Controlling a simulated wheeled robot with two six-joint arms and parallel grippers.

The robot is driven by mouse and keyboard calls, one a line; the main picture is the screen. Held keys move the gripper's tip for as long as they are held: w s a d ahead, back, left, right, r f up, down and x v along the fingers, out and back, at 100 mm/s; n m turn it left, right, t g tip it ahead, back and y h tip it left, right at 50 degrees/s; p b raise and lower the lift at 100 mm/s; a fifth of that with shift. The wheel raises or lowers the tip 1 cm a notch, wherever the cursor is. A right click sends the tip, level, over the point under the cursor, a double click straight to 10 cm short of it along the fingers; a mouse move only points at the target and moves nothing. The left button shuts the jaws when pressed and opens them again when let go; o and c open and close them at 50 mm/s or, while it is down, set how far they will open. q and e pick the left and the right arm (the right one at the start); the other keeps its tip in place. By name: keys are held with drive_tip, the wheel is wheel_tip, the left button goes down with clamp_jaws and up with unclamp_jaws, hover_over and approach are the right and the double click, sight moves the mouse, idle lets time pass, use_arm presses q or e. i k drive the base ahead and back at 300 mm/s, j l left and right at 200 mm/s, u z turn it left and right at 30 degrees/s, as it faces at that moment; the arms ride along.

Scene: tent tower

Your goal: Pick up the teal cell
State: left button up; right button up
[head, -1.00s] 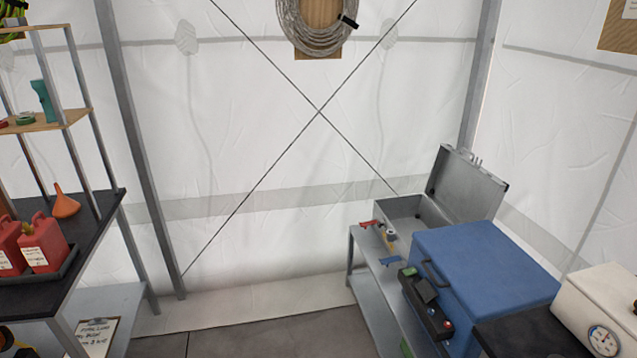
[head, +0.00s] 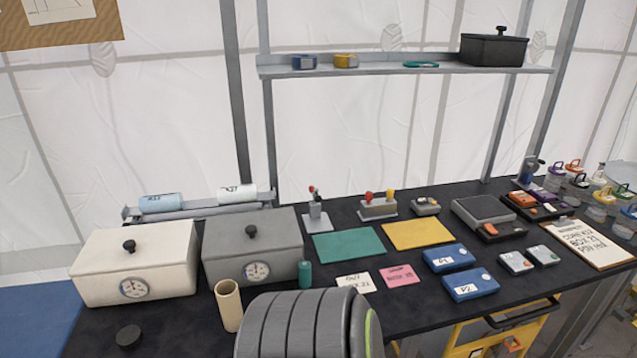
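A small teal cylinder (head: 305,274), which looks like the teal cell, stands upright on the black bench (head: 185,335) in the head view. It is just right of the front corner of a grey lidded box (head: 228,240) with a dial. A tan open tube (head: 229,305) stands to its left, apart from it. Neither of my grippers is in view.
A white lidded box (head: 150,255) with a dial stands at left and a black knob-like piece (head: 129,337) lies before it. Right of the cylinder are paper cards, a teal mat (head: 349,244), a yellow mat (head: 417,234) and blue boxes (head: 470,285). A shelf (head: 420,70) hangs above.

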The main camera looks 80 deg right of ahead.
sight(304, 267)
drive_tip(key=z, duration=2.6)
drive_tip(key=l, duration=0.35)
drive_tip(key=i+u, duration=0.05)
